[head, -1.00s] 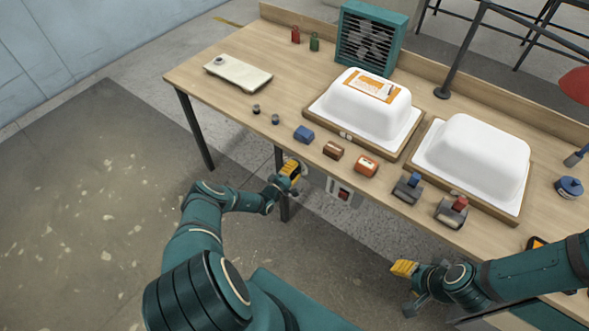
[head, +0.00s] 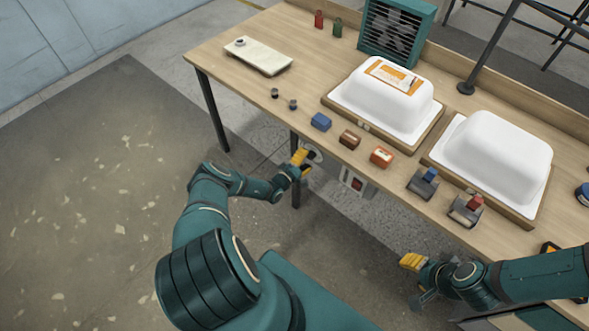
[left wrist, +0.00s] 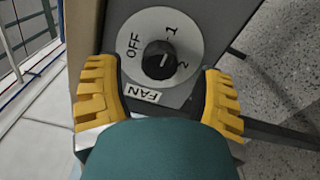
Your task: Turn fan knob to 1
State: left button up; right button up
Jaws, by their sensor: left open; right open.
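In the left wrist view, a black round fan knob (left wrist: 159,60) sits on a pale dial plate (left wrist: 190,38) marked OFF, 1 and 2, with a FAN label (left wrist: 142,96) beside it. The knob has a short white mark; I cannot tell exactly which setting it points to. My left gripper (left wrist: 160,98) is open, its yellow fingers spread to either side below the knob, not visibly gripping it. In the head view, my left gripper (head: 304,160) is at the table's front edge and partly hides the dial. My right gripper (head: 412,270) is open and empty, in front of the table.
The wooden table (head: 225,62) holds two white tub shells (head: 391,97) (head: 498,150), a teal fan (head: 398,32), small blocks along the front edge, and a pale tray (head: 258,56). A box with a red switch (head: 357,183) hangs below the edge. Floor at left is clear.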

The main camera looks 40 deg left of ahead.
pick_arm(q)
jog(key=s, duration=1)
jog(key=shift+a, duration=0.4)
jog(key=shift+w+r, duration=0.1)
jog(key=s+d+r+m+g+h+b, duration=0.15)
jog(key=d+m+g+h, duration=0.35)
jog(key=d, duration=0.6)
jog(key=d+m+g+h+b, duration=0.25)
jog(key=d+g+h, duration=0.3)
jog(key=d, duration=0.55)
jog(key=s+d+r+m+g+y+b, duration=0.1)
jog(key=s+d+m+g+y+b, duration=0.1)
jog(key=s+d+m+g, duration=0.55)
jog(key=s+r+m+t+y+b, duration=0.2)
jog(key=s+r+y, duration=0.3)
jog(key=r, duration=0.3)
jog(key=shift+a+m+y+b, duration=0.3)
jog(key=shift+m+y+b, duration=0.15)
jog(key=shift+b, duration=0.1)
